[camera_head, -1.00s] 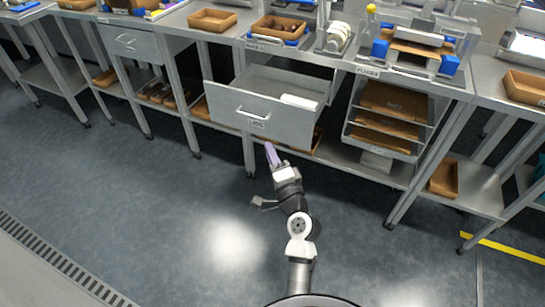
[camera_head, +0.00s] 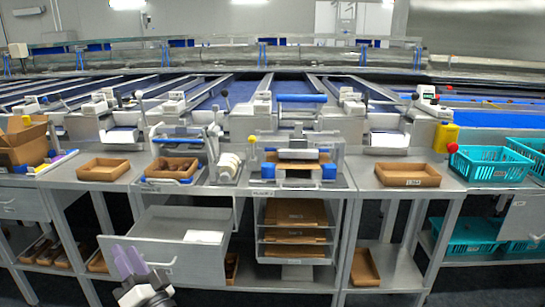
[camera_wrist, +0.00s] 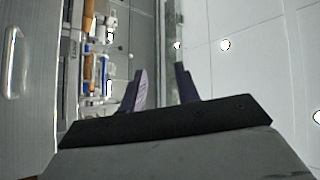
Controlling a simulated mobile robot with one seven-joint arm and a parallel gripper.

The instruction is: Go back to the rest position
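My gripper (camera_head: 127,252) is at the lower left of the head view, in front of the open drawer's left part. Its two purple fingers point upward. In the wrist view the fingers of my gripper (camera_wrist: 161,78) stand apart with nothing between them. The rest of my arm is mostly below the head view's edge. The grey drawer (camera_head: 165,255) is pulled out under the bench and holds a white item (camera_head: 203,236). A grey front with a handle (camera_wrist: 14,60) fills the left edge of the wrist view.
The steel bench (camera_head: 350,172) runs across the head view. On it are a brown tray of dates (camera_head: 174,168), an empty brown tray (camera_head: 103,169), a labelled tray (camera_head: 408,175) and a teal crate (camera_head: 489,164). Shelves with brown trays (camera_head: 292,237) stand right of the drawer.

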